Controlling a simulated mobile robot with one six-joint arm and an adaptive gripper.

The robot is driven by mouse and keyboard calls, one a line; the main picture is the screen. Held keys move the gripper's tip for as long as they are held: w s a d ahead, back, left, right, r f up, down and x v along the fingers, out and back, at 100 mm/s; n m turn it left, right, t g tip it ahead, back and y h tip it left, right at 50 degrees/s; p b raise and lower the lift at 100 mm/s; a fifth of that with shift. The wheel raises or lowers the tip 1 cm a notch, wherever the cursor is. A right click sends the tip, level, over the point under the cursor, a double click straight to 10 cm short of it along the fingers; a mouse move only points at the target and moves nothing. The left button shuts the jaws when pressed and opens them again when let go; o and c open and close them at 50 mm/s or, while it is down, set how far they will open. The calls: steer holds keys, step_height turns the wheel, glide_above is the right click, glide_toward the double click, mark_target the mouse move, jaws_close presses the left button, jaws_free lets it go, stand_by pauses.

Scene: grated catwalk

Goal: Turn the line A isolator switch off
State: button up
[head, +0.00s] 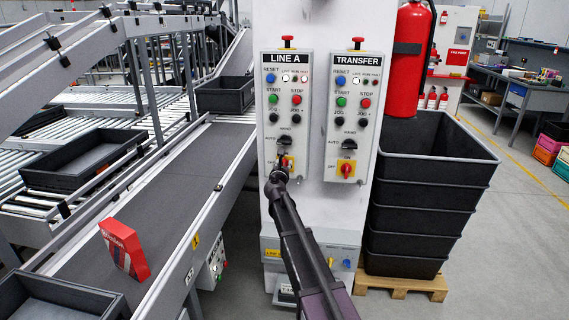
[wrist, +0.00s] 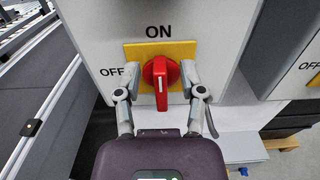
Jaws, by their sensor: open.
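The line A isolator switch is a red rotary knob (wrist: 160,73) on a yellow plate (wrist: 133,50), marked ON above and OFF to the left. Its grip bar stands upright, in line with ON. In the head view the plate (head: 291,160) shows low on the LINE A panel (head: 301,94), with the knob mostly hidden by my arm's end. My gripper (wrist: 155,80) is open, with one finger on each side of the knob. I cannot tell whether either finger touches it. In the head view my gripper (head: 280,168) is at the panel's lower part.
The TRANSFER panel (head: 371,98), with its own red isolator knob (head: 346,170), is close on the right. Stacked black crates (head: 422,190) and a red extinguisher (head: 408,60) stand farther right. A conveyor (head: 165,205) with a red box (head: 124,249) runs on the left.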

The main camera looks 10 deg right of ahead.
steer(key=shift+w+d, duration=0.2)
steer(key=shift+w, duration=0.4)
steer(key=shift+r, duration=0.1)
jaws_close()
